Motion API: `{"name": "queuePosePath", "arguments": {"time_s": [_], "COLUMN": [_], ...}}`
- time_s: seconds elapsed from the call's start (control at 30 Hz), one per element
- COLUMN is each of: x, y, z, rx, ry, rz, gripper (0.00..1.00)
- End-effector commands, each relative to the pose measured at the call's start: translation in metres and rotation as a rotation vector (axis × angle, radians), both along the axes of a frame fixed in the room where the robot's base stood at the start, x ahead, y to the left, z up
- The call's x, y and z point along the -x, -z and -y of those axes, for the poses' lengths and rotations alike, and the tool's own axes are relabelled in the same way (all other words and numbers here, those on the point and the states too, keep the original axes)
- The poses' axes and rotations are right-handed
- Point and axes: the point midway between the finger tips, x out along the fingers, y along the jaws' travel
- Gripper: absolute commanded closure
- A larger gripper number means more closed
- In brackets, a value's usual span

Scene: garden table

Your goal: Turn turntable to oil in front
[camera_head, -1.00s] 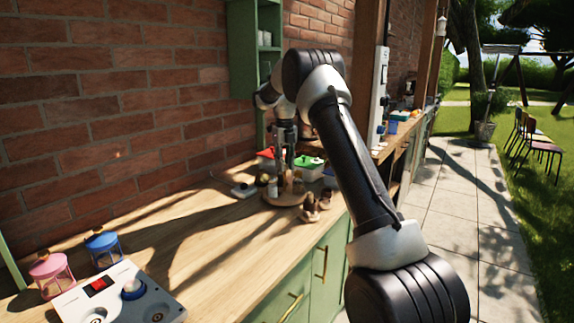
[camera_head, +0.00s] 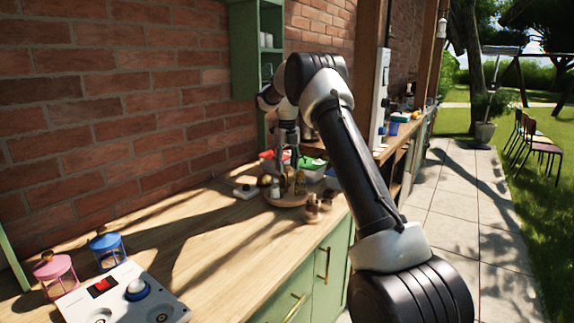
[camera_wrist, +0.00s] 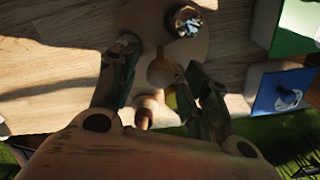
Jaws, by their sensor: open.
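The round wooden turntable (camera_head: 285,200) stands on the counter near its far end, with several small containers on it. An amber bottle (camera_head: 300,183), perhaps the oil, is on its right side, and a small pale shaker (camera_head: 275,190) is at its front left. My gripper (camera_head: 290,172) points down over the turntable. In the wrist view its fingers (camera_wrist: 163,95) are apart, with a pale round-topped item (camera_wrist: 160,70) and a small wooden knob (camera_wrist: 146,108) between them. I cannot tell whether the fingers touch anything. A glass jar (camera_wrist: 186,20) sits on the turntable. Labels are unreadable.
Red, green and blue-lidded boxes (camera_head: 312,166) stand behind the turntable. Small brown items (camera_head: 314,208) lie at its front right. A white device (camera_head: 246,191) is to its left. Pink (camera_head: 54,272) and blue (camera_head: 106,248) lanterns and a control panel (camera_head: 125,297) are nearer; the counter between is clear.

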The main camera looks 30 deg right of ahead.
Motion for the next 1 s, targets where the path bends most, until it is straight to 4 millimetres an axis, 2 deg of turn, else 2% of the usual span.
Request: {"name": "queuePosePath", "arguments": {"time_s": [0.13,0.23,0.5,0.7,0.8,1.0], "x": [0.000,-0.001,-0.001,-0.001,0.000,0.000], "y": [-0.004,-0.017,-0.076,-0.109,-0.117,-0.120], "z": [0.000,0.000,0.000,0.000,0.000,0.000], "rx": [0.000,0.000,0.001,0.000,0.000,0.000], "ry": [0.000,0.000,0.000,0.000,0.000,0.000], "rz": [0.002,0.003,0.004,0.002,0.001,0.000], "gripper": [0.52,0.52,0.52,0.52,0.52,0.52]}}
